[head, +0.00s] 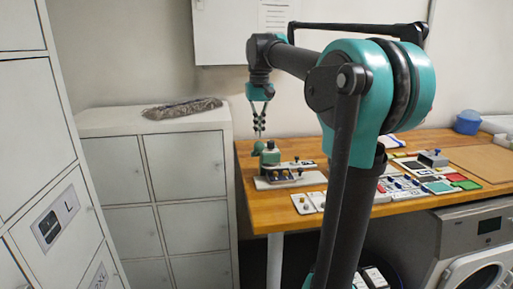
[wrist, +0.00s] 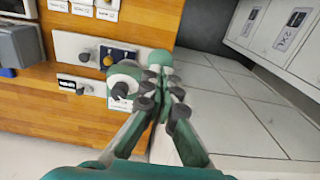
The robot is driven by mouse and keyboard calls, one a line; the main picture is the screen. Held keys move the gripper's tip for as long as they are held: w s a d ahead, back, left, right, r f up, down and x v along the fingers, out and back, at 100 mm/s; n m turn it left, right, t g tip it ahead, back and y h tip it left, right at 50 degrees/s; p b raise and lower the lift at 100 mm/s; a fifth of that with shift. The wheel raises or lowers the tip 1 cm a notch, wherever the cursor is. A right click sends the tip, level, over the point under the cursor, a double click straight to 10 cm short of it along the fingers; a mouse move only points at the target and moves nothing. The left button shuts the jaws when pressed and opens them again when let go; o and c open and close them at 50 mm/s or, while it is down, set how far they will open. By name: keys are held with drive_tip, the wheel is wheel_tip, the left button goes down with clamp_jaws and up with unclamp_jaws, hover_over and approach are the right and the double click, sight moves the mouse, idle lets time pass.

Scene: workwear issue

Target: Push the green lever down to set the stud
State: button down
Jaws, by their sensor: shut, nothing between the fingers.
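The green stud press (head: 270,156) stands on a light base plate at the left end of the wooden table. In the wrist view its round green body (wrist: 124,76) is left of my fingers. The lever's green ball knob (wrist: 160,58) shows just beyond my fingertips, partly hidden by them; it is small in the head view (head: 259,148). My gripper (head: 259,132) is shut and empty, pointing down above the knob. In the wrist view my gripper (wrist: 160,78) overlaps the knob's near edge; I cannot tell if they touch.
The wooden table (head: 360,152) carries several small parts and trays to the right of the press. A washing machine (head: 470,240) is below the table's right.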

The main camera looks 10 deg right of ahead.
drive_tip(key=shift+f, duration=0.6)
drive_tip(key=shift+f, duration=0.35)
